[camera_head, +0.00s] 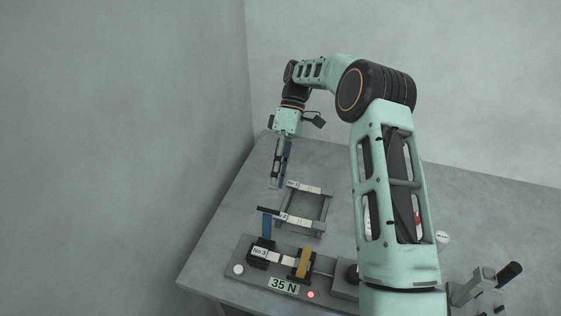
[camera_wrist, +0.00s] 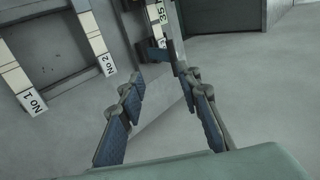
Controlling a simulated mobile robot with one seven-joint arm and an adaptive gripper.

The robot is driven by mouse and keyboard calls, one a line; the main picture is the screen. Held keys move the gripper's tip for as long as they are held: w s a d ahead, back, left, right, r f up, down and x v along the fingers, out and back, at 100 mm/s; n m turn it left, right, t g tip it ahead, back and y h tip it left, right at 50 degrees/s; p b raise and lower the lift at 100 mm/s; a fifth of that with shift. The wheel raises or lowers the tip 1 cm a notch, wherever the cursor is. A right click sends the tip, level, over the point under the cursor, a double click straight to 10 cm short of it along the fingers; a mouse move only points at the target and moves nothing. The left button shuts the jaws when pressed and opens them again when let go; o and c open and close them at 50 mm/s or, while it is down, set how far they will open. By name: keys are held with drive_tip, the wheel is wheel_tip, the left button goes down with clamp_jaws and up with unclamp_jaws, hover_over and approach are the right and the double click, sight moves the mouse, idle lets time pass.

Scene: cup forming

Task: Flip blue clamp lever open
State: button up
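The blue clamp lever (camera_head: 267,226) stands upright at the left end of the grey test fixture (camera_head: 237,257) in the head view, above the dark clamp block marked No 3 (camera_head: 259,253). In the wrist view, a small dark blue piece at the fixture, probably this lever (camera_wrist: 152,53), shows beyond the fingertips. My gripper (camera_head: 275,186) points down above the table, behind and higher than the lever, apart from it. In the wrist view its two blue-padded fingers (camera_wrist: 160,88) are spread with nothing between them.
A grey rack holding strips No 1 and No 2 (camera_head: 303,188) lies behind the fixture; it also shows in the wrist view (camera_wrist: 60,72). A yellow clamp lever (camera_head: 303,263) stands right of the blue one. A handled device (camera_head: 485,285) is at front right. The table's left side is clear.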

drive_tip(key=shift+v, duration=2.25)
drive_tip(key=shift+s+a+r, duration=0.1)
